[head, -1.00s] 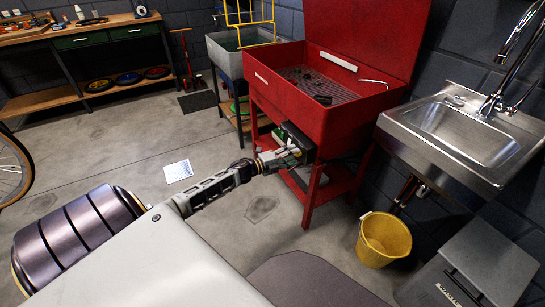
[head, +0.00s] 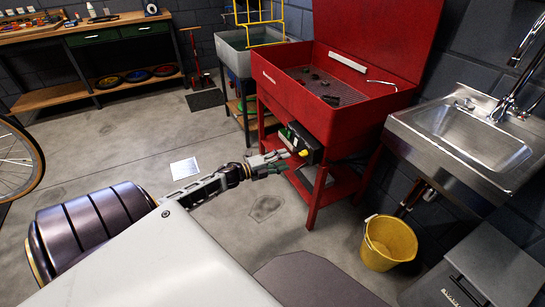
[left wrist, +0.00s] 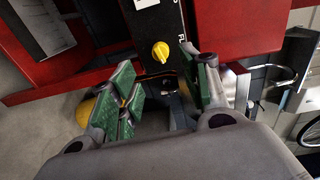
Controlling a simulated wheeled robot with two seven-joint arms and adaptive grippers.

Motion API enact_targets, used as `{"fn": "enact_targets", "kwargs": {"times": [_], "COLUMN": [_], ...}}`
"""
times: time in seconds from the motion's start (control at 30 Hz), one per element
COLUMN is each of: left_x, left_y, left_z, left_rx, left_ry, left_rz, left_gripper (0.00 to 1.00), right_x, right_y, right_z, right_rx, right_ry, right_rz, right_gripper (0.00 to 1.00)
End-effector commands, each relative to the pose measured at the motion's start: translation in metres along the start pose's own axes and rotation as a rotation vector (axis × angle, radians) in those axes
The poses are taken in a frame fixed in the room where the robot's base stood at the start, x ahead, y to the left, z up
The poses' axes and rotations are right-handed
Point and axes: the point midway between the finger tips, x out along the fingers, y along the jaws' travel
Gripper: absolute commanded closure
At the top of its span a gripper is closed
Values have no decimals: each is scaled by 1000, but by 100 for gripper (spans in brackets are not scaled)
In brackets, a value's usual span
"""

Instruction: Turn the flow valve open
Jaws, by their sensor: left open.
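The flow valve is a yellow knob (left wrist: 160,52) on a black box (left wrist: 158,28) with partly hidden white lettering. In the head view the knob (head: 303,153) shows on the black box (head: 305,142) under the red parts washer's basin. My left gripper (left wrist: 166,92) is open and empty, its green-padded fingers spread to either side below the knob in the wrist picture. In the head view the gripper (head: 284,159) is just left of the box, apart from the knob. The knob's exact setting is hard to read. My right gripper is out of view.
The red parts washer (head: 325,85) has legs and a lower shelf (head: 333,187) near my left gripper. A steel sink (head: 470,135) and a yellow bucket (head: 388,243) are to the right. A white sheet (head: 184,168) lies on the open floor.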

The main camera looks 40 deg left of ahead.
Motion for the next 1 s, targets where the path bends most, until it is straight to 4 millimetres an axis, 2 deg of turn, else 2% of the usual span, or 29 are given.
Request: {"fn": "enact_targets", "kwargs": {"times": [0.5,1.0], "left_x": [-37,-42], "left_y": [1,0], "left_z": [0,0], "left_rx": [0,1], "left_ry": [0,0], "left_rz": [1,0], "left_gripper": [53,53], "right_x": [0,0], "right_y": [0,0], "right_z": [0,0], "right_rx": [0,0], "right_ry": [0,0], "right_rz": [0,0], "right_gripper": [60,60]}}
